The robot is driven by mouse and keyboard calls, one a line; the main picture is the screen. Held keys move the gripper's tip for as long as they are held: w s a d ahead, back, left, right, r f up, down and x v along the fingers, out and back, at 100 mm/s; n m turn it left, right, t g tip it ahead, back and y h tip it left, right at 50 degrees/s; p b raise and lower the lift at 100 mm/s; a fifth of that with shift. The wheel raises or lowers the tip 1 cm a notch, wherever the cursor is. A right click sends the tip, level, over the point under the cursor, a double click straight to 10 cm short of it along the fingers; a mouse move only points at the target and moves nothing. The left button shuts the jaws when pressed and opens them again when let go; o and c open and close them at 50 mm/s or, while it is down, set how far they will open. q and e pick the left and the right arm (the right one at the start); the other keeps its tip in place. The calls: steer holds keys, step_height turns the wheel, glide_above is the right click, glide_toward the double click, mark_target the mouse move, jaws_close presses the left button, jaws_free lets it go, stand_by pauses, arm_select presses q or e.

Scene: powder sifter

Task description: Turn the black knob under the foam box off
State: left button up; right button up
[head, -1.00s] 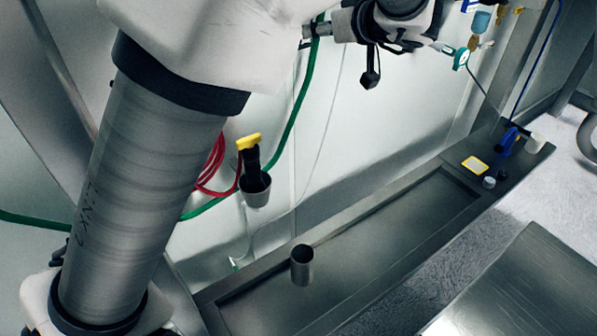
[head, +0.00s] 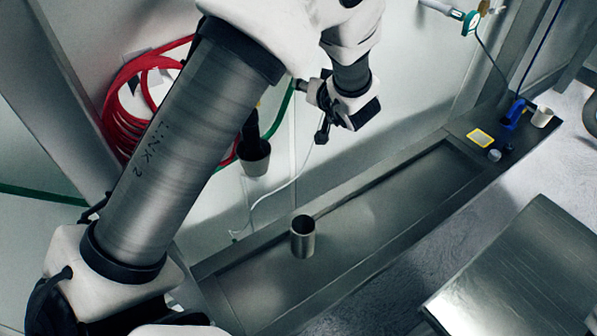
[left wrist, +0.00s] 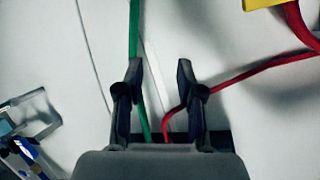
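I cannot make out a foam box in these views. A small dark knob (head: 508,148) sits on the panel at the far right end of the metal bench in the head view. A pale grey knob (head: 494,155) and a yellow-edged plate (head: 480,138) are beside it. My left arm crosses the left half of the head view, with its wrist near the wall, well away from the panel. In the left wrist view my left gripper (left wrist: 158,75) has its fingers apart and empty, facing the wall. My right gripper is not in view.
A metal cup (head: 302,238) stands on the bench (head: 225,300). Red hose coils (head: 125,95) and a green hose (left wrist: 135,30) are by the wall. A blue object (head: 514,112) and a white cup (head: 542,117) stand near the panel. A metal surface (head: 520,270) is at lower right.

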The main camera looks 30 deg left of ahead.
arm_select(q)
steer(key=s+d+f+m+h+b, duration=0.1)
steer(key=s+f+m+h, duration=0.1)
steer(key=f, duration=0.8)
steer(key=s+d+f+m+h+b, duration=0.1)
steer(key=s+f, duration=0.4)
steer(key=f, duration=0.6)
steer(key=shift+m+h+b, duration=0.55)
steer(key=shift+m+h, duration=0.15)
steer(key=o, duration=0.7)
steer(key=shift+f, duration=0.1)
